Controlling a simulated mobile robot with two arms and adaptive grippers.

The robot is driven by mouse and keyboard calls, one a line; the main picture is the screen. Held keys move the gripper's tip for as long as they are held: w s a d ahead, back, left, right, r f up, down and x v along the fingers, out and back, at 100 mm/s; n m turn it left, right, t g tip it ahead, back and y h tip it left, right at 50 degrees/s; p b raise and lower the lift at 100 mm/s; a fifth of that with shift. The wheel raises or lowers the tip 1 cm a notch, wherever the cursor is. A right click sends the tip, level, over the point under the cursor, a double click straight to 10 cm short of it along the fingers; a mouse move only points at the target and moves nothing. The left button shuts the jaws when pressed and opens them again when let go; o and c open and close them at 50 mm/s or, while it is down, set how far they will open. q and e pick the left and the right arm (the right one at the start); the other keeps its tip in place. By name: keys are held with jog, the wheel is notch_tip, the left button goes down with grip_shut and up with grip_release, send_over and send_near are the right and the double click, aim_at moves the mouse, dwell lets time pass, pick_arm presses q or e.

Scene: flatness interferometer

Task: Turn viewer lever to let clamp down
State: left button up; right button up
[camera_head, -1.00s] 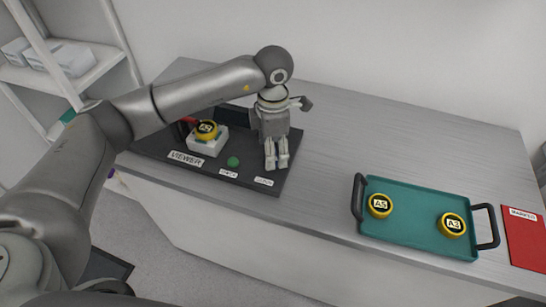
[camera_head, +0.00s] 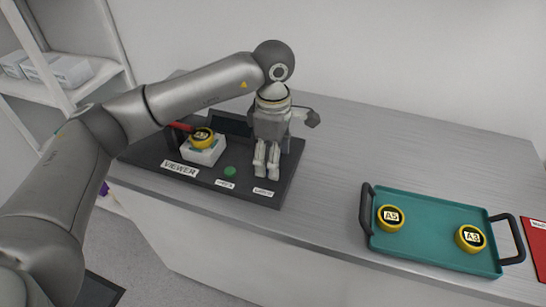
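The viewer is a dark base (camera_head: 150,152) with a "VIEWER" label, on the left of the bench. A yellow-rimmed puck (camera_head: 203,138) sits on its white block (camera_head: 204,152), with a red part (camera_head: 181,126) beside the puck at its left. My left gripper (camera_head: 266,172) points down over the base's right part, above a small label (camera_head: 263,192). Its two fingers are near each other; whether they hold anything is unclear. No lever can be made out for sure; the gripper hides that part of the base. My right gripper is not in view.
A green button (camera_head: 230,172) is left of the gripper. A teal tray (camera_head: 435,218) with dark handles holds puck A5 (camera_head: 390,217) and puck A3 (camera_head: 470,238). A red mat (camera_head: 537,245) lies at the right edge. The bench between viewer and tray is clear.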

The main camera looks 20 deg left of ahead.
pick_arm(q)
jog(key=shift+r, duration=0.1)
jog(key=o, duration=1)
notch_tip(320, 180, up, 12)
dwell(0.5)
